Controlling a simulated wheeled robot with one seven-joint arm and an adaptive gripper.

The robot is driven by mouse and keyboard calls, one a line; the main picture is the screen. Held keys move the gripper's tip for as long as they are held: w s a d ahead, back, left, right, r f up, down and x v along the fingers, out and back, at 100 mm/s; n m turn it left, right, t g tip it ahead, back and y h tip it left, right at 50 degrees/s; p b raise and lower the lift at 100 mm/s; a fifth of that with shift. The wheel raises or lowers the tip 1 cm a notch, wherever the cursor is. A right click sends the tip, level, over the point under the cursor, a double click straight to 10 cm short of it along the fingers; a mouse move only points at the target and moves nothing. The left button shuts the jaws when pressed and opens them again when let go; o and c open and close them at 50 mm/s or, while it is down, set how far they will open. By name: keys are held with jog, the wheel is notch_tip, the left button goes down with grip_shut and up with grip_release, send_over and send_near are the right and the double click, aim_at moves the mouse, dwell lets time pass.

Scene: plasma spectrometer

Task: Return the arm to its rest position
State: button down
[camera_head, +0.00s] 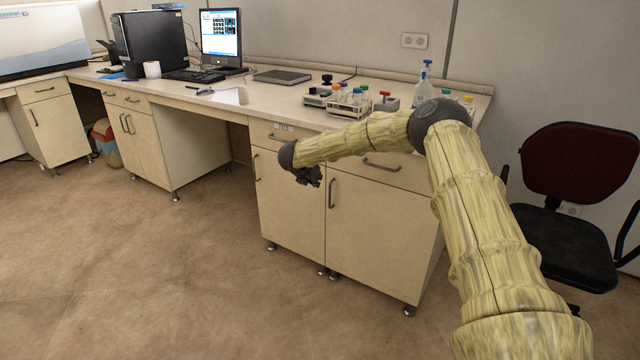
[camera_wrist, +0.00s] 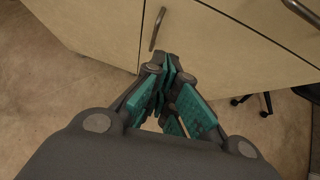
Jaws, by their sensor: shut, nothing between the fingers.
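My arm reaches from the lower right of the head view, bends at a dark elbow joint, and extends left in front of the bench. My gripper (camera_head: 310,177) hangs at its end, below the bench top and in front of the cabinet doors. In the wrist view my gripper (camera_wrist: 167,75) shows its teal-padded fingers drawn together at the tips, with nothing between them. A cabinet door handle (camera_wrist: 158,28) appears just past the fingertips; I cannot tell the exact gap.
The bench (camera_head: 275,108) carries bottle racks (camera_head: 350,103), a hotplate-like flat device (camera_head: 282,77), a monitor (camera_head: 221,35) and a keyboard (camera_head: 193,75). A dark red chair (camera_head: 577,165) stands at the right. The floor (camera_head: 150,270) at the left front is clear.

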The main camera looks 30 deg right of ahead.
jog(key=shift+s+a+r, duration=0.15)
jog(key=shift+a+r, duration=0.15)
